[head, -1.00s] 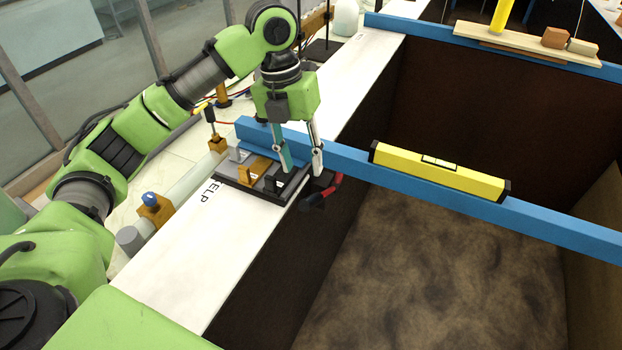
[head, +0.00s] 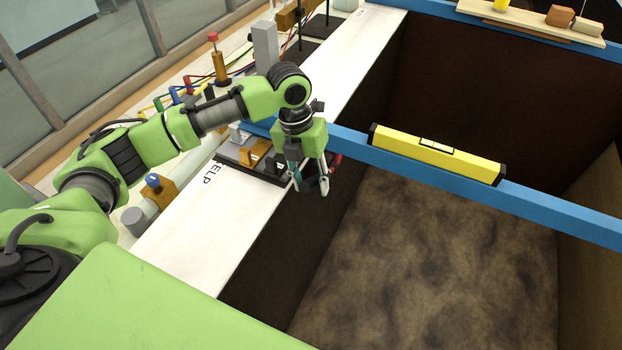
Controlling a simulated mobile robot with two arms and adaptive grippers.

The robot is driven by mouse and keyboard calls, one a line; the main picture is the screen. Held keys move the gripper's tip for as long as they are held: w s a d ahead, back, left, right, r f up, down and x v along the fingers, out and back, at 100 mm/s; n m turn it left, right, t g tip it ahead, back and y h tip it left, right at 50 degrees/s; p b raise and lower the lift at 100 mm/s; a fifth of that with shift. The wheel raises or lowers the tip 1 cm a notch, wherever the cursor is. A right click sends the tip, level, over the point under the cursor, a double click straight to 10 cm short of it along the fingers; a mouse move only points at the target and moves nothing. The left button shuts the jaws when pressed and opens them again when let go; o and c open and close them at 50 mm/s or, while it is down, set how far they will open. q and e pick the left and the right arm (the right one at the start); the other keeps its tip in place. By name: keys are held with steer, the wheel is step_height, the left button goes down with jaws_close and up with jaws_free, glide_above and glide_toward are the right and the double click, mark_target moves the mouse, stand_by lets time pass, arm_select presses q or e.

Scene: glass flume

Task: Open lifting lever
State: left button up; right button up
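The lifting lever (head: 336,161) shows as a small red part beside the blue beam at the flume's edge. Most of it is hidden behind my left gripper, and its dark grip is hard to make out between the fingers. My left gripper (head: 311,187) points down over the lever, its two fingers apart, one on each side of the dark grip. I cannot tell whether they touch it. The lever's dark base plate (head: 232,165) with a brass block (head: 255,152) lies on the white ledge to the left. My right gripper is not in view.
The blue beam (head: 560,207) crosses the flume and carries a yellow level (head: 437,152). The white ledge (head: 195,235) runs along the flume's left wall. Cables and fittings crowd the bench behind my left arm. The flume interior (head: 430,270) is empty.

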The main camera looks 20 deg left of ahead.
arm_select(q)
steer(key=shift+f, duration=0.2)
jaws_close()
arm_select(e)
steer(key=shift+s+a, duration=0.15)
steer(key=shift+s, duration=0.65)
arm_select(q)
steer(key=shift+f, duration=0.1)
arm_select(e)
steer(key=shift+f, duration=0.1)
arm_select(q)
steer(key=shift+s+f+t+b, duration=0.3)
steer(key=shift+f, duration=0.15)
step_height(320, 180, down, 10)
steer(key=s+t+b, duration=0.2)
steer(key=t+b, duration=0.4)
steer(key=b, duration=0.2)
steer(key=shift+s+m, duration=0.3)
steer(key=shift+s, duration=0.05)
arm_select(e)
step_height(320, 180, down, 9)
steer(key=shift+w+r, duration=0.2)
arm_select(q)
steer(key=shift+r, duration=0.1)
